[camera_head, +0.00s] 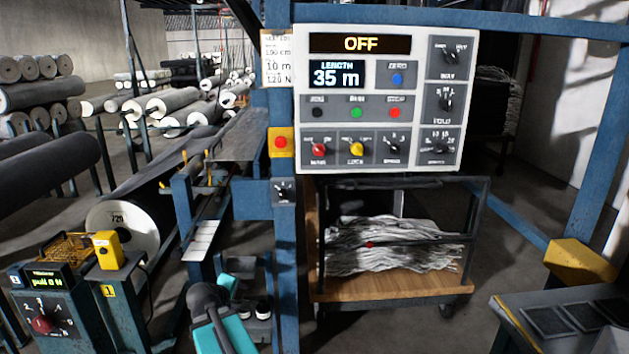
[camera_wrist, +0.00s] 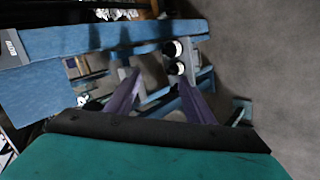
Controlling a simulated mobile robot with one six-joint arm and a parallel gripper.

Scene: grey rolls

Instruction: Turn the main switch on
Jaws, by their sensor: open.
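The white control panel (camera_head: 375,97) hangs on a blue frame in the head view. A red rotary knob (camera_head: 319,149) sits at its lower left; its small label is blurred, perhaps naming the main switch. The panel's top display (camera_head: 360,43) reads OFF. A yellow knob (camera_head: 356,149) and a black knob (camera_head: 393,149) stand to its right. In the wrist view my gripper (camera_wrist: 160,85) is open and empty, its two purple fingers apart, pointing toward blue framework and floor. It is well away from the panel. The panel does not show in the wrist view.
A red button on a yellow box (camera_head: 281,142) and a small dial (camera_head: 284,192) are on the blue post. A cart (camera_head: 395,290) with grey cloth stands below the panel. A console (camera_head: 45,310) with another red knob is at lower left. Fabric rolls fill the left.

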